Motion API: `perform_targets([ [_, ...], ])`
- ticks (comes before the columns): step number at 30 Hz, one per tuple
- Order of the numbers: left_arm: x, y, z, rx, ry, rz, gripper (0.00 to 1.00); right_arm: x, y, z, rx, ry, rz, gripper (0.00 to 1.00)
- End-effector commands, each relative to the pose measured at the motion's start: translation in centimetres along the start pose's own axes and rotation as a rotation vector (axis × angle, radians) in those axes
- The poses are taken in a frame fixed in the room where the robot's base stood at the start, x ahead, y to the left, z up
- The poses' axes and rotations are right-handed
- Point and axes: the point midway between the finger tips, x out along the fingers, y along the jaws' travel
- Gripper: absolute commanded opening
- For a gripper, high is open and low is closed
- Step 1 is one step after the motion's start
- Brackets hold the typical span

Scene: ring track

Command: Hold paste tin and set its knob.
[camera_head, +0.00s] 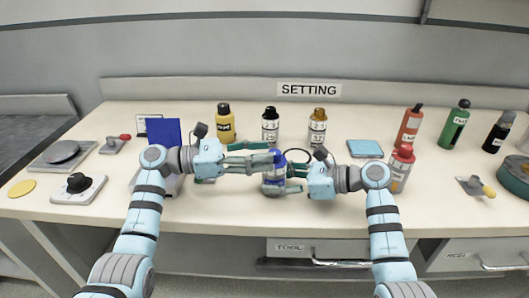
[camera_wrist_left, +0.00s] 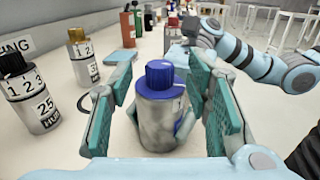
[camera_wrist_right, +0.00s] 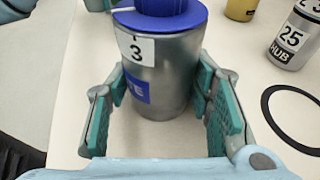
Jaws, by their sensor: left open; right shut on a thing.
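The paste tin (camera_head: 273,187) stands upright at the front middle of the table, silver with a blue knob (camera_head: 279,160) on top. The right wrist view shows a 3 on its white scale and a blue label (camera_wrist_right: 137,90) ending in "TE". My right gripper (camera_wrist_right: 160,92) is shut on the tin's silver body from the right. My left gripper (camera_wrist_left: 160,108) is open, with one finger on each side of the tin and a gap to the knob on both sides. The knob's top is cut off in the right wrist view; its pointer cannot be read.
Behind stand a yellow bottle (camera_head: 225,124), a black-capped tin (camera_head: 270,127) and a gold-capped tin (camera_head: 317,128) under the SETTING sign (camera_head: 309,90). A black ring (camera_wrist_right: 290,135) lies close by. A red-capped bottle (camera_head: 401,170) stands right; a dial box (camera_head: 78,190) sits left.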

Motion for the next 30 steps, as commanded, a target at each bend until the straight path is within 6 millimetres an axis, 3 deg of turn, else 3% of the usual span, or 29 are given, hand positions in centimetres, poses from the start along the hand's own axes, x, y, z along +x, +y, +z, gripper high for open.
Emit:
perform_targets([
  [3, 1.16, 0.02, 0.04, 0.001, 0.0, 0.001, 0.45, 0.01, -0.01, -0.08, 0.001, 0.002, 0.0, 0.32],
  [11, 1.35, 0.04, 0.01, 0.001, 0.001, 0.002, 0.43, 0.02, 0.0, -0.08, 0.001, 0.002, 0.0, 0.32],
  [19, 1.31, 0.04, 0.0, 0.0, 0.001, 0.003, 0.0, 0.05, 0.01, -0.06, 0.001, 0.001, 0.001, 0.32],
  [30, 1.38, -0.37, -0.1, 0.003, 0.002, 0.142, 0.0, 0.05, 0.02, -0.05, 0.001, 0.001, 0.001, 0.32],
])
